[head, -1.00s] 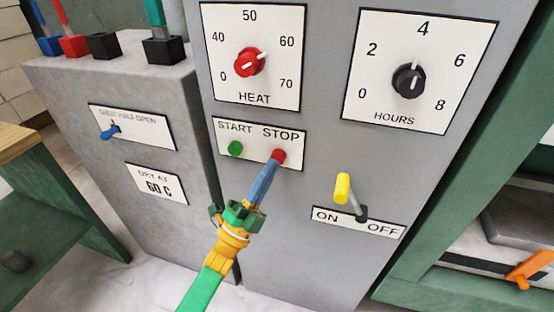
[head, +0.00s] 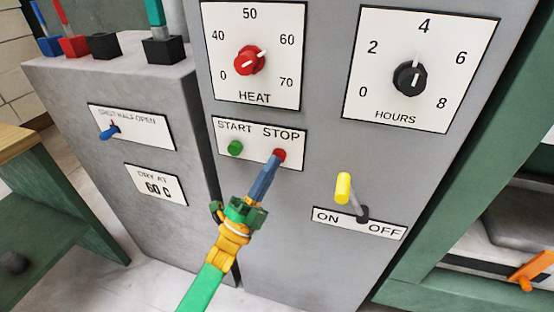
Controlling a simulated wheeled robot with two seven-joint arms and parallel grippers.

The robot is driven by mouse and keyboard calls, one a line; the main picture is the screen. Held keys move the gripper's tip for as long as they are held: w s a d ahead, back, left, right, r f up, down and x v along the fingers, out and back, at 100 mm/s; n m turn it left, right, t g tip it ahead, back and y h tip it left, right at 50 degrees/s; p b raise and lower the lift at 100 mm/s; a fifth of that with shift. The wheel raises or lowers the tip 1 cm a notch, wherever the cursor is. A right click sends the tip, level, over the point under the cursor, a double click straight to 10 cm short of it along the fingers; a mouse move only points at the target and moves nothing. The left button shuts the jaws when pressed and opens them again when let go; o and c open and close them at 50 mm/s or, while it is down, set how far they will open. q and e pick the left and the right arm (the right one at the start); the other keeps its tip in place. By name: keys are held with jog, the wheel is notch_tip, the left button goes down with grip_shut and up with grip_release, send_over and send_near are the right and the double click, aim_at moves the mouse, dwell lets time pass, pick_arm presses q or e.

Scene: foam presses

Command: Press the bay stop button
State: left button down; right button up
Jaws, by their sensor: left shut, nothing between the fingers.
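The red stop button (head: 280,154) sits under the word STOP on a white label plate (head: 258,134) on the grey cabinet front. The green start button (head: 235,148) is to its left on the same plate. My left gripper (head: 275,163) comes up from below, its blue fingers shut with nothing seen between them. The fingertips overlap the lower left of the red button and look to be at it; whether they press it in, I cannot tell.
Above are the red heat knob (head: 250,61) and the black hours knob (head: 409,78). A yellow-tipped lever (head: 343,188) stands at the right, above the ON/OFF plate (head: 330,217).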

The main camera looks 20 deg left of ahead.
dwell(0.4)
pick_arm(q)
jog(key=shift+s+p, duration=0.6)
jog(key=shift+s, duration=0.3)
jog(key=s+p, duration=0.2)
jog(key=s, duration=0.3)
jog(key=shift+a, duration=0.15)
dwell(0.4)
